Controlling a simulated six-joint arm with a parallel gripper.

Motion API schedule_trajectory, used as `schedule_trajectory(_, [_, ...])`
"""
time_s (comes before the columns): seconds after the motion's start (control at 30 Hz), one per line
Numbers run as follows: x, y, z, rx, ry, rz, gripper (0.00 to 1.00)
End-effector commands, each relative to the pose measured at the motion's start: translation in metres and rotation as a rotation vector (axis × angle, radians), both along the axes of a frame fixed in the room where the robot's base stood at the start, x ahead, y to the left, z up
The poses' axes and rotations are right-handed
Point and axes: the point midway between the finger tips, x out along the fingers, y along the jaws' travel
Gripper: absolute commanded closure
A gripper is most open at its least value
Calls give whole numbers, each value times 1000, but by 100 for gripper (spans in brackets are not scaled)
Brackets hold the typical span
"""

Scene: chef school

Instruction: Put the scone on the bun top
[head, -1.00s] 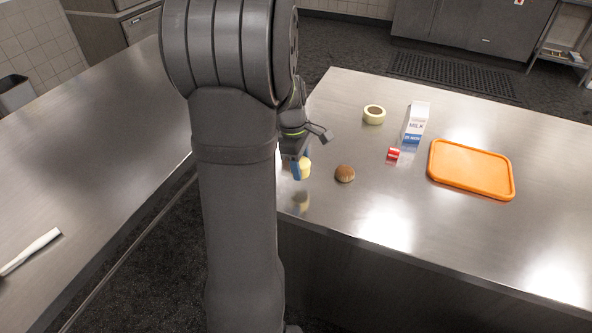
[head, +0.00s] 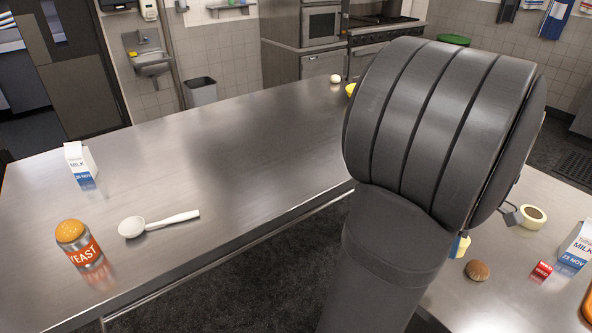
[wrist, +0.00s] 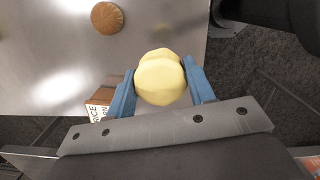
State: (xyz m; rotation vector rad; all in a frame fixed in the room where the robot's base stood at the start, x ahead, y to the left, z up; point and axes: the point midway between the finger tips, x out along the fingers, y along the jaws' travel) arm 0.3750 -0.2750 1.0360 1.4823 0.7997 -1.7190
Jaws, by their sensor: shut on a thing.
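My gripper (wrist: 160,85) is shut on the scone (wrist: 159,77), a pale yellow, rounded, layered piece held between the two blue fingers. In the head view the scone (head: 463,246) shows just right of my arm, which hides most of my gripper. A round, golden-orange bun top (head: 70,231) sits on a yeast can (head: 86,254) on the left counter, far from my gripper. A second round, brown bun-like piece (head: 477,270) lies on the right counter near my gripper; a round brown piece (wrist: 107,17) also shows in the wrist view.
The left counter (head: 230,140) holds a milk carton (head: 80,160) and a white spoon (head: 150,223), with wide bare steel behind. The right counter holds a cream ring-shaped item (head: 532,217), a red item (head: 541,270) and another milk carton (head: 577,246). A floor gap separates the counters.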

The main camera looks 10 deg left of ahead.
Motion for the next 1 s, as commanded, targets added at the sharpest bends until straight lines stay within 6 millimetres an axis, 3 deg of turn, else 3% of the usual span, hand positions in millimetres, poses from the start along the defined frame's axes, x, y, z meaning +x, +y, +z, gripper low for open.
schedule_trajectory(0.2, [64,59,15,4,-1,266,74])
schedule_trajectory(0.5, [130,158,36,9,-1,628,74])
schedule_trajectory(0.73, [164,248,52,11,-1,905,74])
schedule_trajectory(1.0, [180,363,71,11,0,1231,74])
